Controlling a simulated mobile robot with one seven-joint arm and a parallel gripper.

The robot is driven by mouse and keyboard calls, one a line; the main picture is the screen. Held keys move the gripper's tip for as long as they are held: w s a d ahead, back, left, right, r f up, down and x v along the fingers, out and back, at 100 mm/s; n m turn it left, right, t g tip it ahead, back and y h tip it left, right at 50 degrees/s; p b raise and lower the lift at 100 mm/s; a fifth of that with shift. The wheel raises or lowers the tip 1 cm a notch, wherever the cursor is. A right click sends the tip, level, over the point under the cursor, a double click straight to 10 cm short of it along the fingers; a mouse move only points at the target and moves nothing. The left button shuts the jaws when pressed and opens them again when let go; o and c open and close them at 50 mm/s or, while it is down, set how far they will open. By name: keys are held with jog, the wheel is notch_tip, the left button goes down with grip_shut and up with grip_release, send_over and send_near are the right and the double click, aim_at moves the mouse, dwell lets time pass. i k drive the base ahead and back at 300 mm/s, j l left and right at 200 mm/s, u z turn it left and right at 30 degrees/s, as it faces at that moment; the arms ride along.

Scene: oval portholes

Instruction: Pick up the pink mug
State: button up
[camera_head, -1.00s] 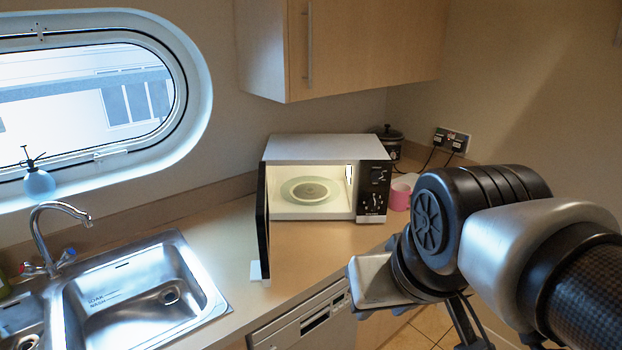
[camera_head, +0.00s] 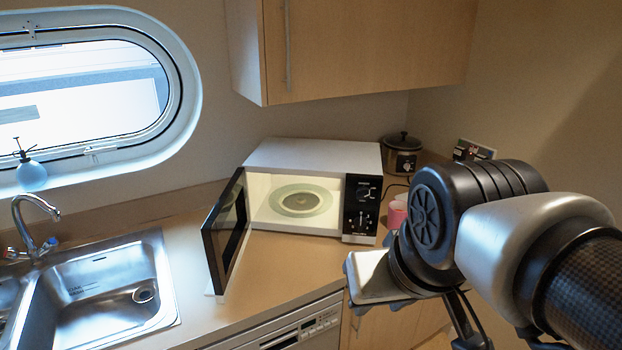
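The pink mug (camera_head: 397,214) stands on the counter just right of the microwave, near the corner. My arm covers part of it from the right. My gripper is below and in front of the mug, at the lower right of the view, and is apart from it. Only the arm's wrist and a pale grey part at its end show; the fingertips cannot be made out, so whether it is open or shut does not show.
A microwave (camera_head: 312,155) stands on the counter with its door (camera_head: 228,238) swung open at the left. A slow cooker (camera_head: 402,150) is behind the mug. A sink (camera_head: 105,290) is at the left. A wall cupboard (camera_head: 370,45) hangs above. Counter before the microwave (camera_head: 285,268) is clear.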

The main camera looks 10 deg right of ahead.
aim_at(398, 209)
jog(key=i+l+u, duration=0.1)
jog(key=l, duration=0.25)
jog(key=i+l+u, duration=0.1)
jog(key=l, duration=0.3)
jog(key=i+l+u, duration=0.15)
jog(key=l, duration=0.25)
jog(key=i+l+u, duration=0.1)
jog(key=l, duration=0.2)
jog(key=i+l, duration=0.25)
jog(key=i+l+u, duration=0.15)
jog(key=l, duration=0.25)
jog(key=i+l, duration=0.15)
jog(key=l, duration=0.2)
jog(key=i+l+u, duration=0.15)
jog(key=l, duration=0.2)
